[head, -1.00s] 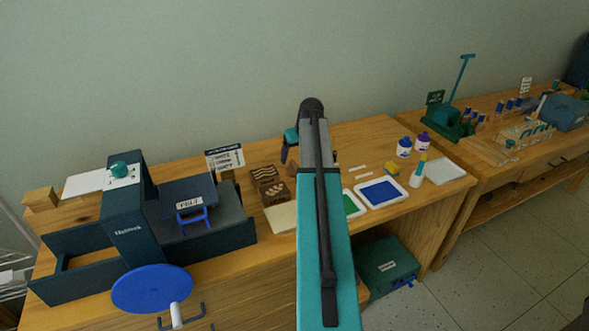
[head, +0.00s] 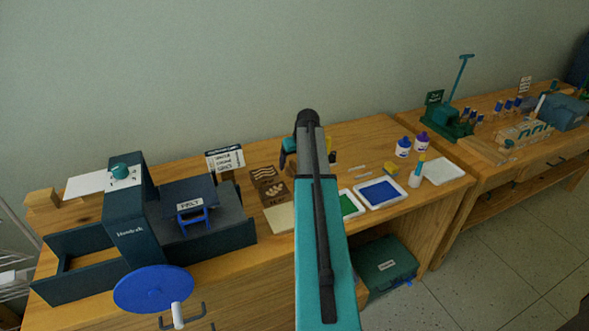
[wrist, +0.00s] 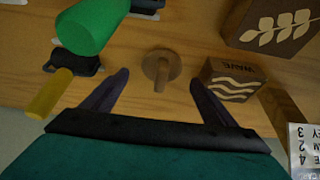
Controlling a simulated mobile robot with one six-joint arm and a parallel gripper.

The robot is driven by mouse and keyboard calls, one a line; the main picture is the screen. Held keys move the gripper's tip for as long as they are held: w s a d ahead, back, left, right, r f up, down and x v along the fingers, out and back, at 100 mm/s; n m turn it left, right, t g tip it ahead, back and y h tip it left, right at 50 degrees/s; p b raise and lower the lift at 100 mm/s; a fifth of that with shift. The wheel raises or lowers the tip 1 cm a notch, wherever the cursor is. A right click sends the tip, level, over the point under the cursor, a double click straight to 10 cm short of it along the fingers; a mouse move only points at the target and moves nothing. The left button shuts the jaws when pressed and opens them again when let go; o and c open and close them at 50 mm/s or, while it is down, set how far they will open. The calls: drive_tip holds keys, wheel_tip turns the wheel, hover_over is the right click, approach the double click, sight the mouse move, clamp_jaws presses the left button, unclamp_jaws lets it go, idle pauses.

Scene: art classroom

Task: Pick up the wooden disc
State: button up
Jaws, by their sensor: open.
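The wooden disc (wrist: 150,64) is small and round, with a short peg-like handle standing on it. In the wrist view it lies on the wooden tabletop, between and just beyond the fingertips of my gripper (wrist: 160,80). The two dark fingers are spread wide, with nothing between them in grip. I cannot tell how high they are above the table. In the head view my arm hides most of the gripper, and I cannot make out the disc clearly.
A wave-carved block (wrist: 232,82) sits close to the right finger, with a leaf-carved block (wrist: 276,24) beyond. A green roller (wrist: 95,24) and a yellow handle (wrist: 48,94) are at left. The press (head: 135,215) and ink trays (head: 381,194) flank my arm in the head view.

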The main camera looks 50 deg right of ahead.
sight(295, 164)
drive_tip(key=shift+p+x, duration=0.4)
drive_tip(key=shift+x, duration=1.2)
drive_tip(key=shift+a, duration=0.1)
drive_tip(key=c, duration=1.2)
drive_tip(key=shift+o, duration=0.2)
drive_tip(key=shift+r+b, duration=1.15)
drive_tip(key=shift+r, duration=3.8)
